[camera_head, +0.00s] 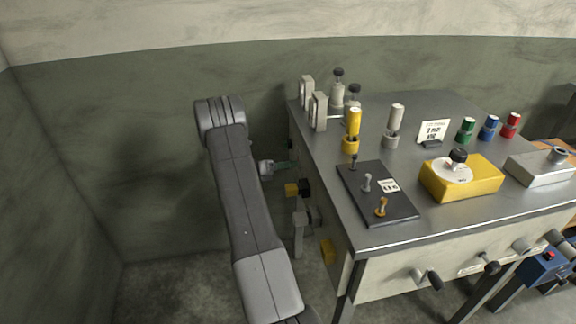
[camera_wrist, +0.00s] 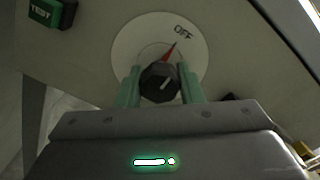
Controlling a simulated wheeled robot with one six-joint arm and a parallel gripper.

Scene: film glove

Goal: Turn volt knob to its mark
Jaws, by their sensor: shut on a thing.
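A dark faceted knob (camera_wrist: 158,84) with a short white line on its face is in the wrist view. A round white dial (camera_wrist: 128,43) is behind it. A red pointed wedge (camera_wrist: 169,52) shows just past the knob, up and to the right, toward the word OFF (camera_wrist: 184,31). No volt label is readable. My gripper (camera_wrist: 159,70) has its two green fingers on either side of the knob and is shut on it. In the head view my gripper (camera_head: 280,167) is at the bench's left side; the knob is hidden there.
A green TEST block (camera_wrist: 48,12) is at the wrist view's upper left. In the head view, yellow and dark fittings (camera_head: 292,190) and a grey lever (camera_head: 299,232) stick out below my gripper. The bench top (camera_head: 300,119) carries switches, posts and a yellow box (camera_head: 484,180).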

